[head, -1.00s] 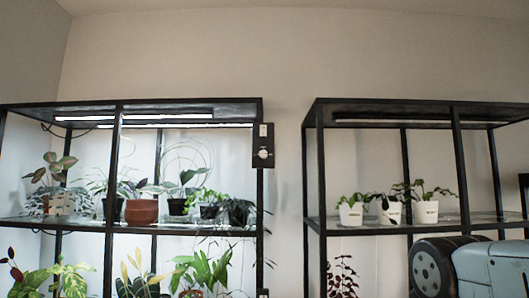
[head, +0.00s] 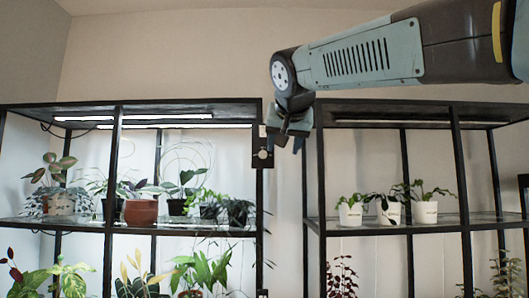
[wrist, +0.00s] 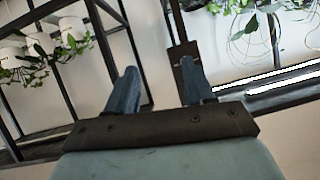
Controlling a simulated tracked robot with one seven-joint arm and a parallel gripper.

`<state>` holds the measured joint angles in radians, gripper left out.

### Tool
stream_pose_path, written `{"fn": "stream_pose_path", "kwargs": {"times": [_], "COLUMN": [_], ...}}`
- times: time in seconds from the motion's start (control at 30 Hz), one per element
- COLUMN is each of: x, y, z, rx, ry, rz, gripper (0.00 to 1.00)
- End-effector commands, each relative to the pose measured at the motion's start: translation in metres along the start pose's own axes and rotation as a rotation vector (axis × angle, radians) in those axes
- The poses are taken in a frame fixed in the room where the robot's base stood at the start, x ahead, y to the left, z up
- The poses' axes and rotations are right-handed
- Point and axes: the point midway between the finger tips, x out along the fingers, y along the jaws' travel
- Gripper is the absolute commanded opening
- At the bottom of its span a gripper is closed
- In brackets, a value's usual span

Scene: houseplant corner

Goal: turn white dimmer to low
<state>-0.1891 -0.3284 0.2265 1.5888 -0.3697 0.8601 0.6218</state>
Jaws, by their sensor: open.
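The white dimmer (head: 262,154) is a round knob on a black plate (head: 262,164) fixed to the right front post of the left shelf. My gripper (head: 288,143) is beside the plate on its right and covers part of it in the head view. In the wrist view my gripper (wrist: 157,82) has its two blue fingers spread with nothing between them. The dark plate (wrist: 184,54) shows there behind the right finger. I cannot make out the knob or its setting in the wrist view.
The left black shelf (head: 186,226) holds several potted plants under lit lamp bars (head: 134,117). The right shelf (head: 385,228) holds white pots (head: 350,215). A gap of bare wall (head: 284,210) lies between the shelves. My arm crosses above the right shelf.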

Motion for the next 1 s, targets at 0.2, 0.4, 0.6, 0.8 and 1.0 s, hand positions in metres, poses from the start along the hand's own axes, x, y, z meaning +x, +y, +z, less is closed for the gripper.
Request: {"fn": "stream_pose_path", "kwargs": {"times": [0.2,0.4,0.6,0.8,1.0], "x": [-0.01,0.0,0.032,0.067,0.099], "y": [-0.035,-0.04,-0.041,-0.043,-0.045], "z": [-0.044,-0.051,-0.052,-0.055,-0.058], "rx": [0.048,0.055,0.054,0.053,0.054], "ry": [0.075,0.084,0.081,0.081,0.081], "rz": [-0.051,-0.058,-0.058,-0.056,-0.058], "gripper": [0.53,0.53,0.53,0.53,0.53]}}
